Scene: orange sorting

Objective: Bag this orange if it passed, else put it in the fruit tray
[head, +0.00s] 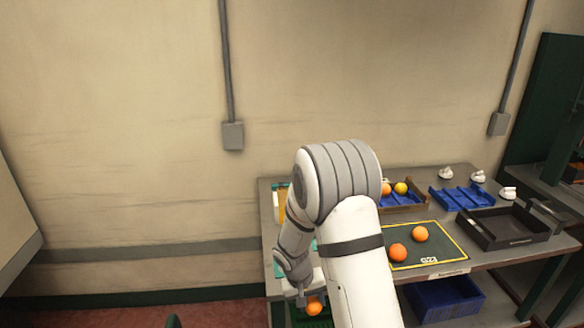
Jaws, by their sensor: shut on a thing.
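My gripper (308,299) is low at the left front of the table and shut on an orange (315,309). Part of a dark green container (322,323) shows just below the orange; I cannot tell whether they touch. A wooden-sided tray with a blue liner (411,206) stands at the back, holding an orange (386,189) and a yellow fruit (401,188). Two more oranges, one nearer (398,253) and one farther (420,234), lie on a dark green mat with a yellow border (440,244). No bag is clearly recognisable, and no pass mark is readable.
My arm covers much of the table's left half. A blue divided tray (462,197) and a black tray (500,240) stand at the right. Several small white objects (477,177) sit near the back right. A blue bin (443,300) is under the table (480,259).

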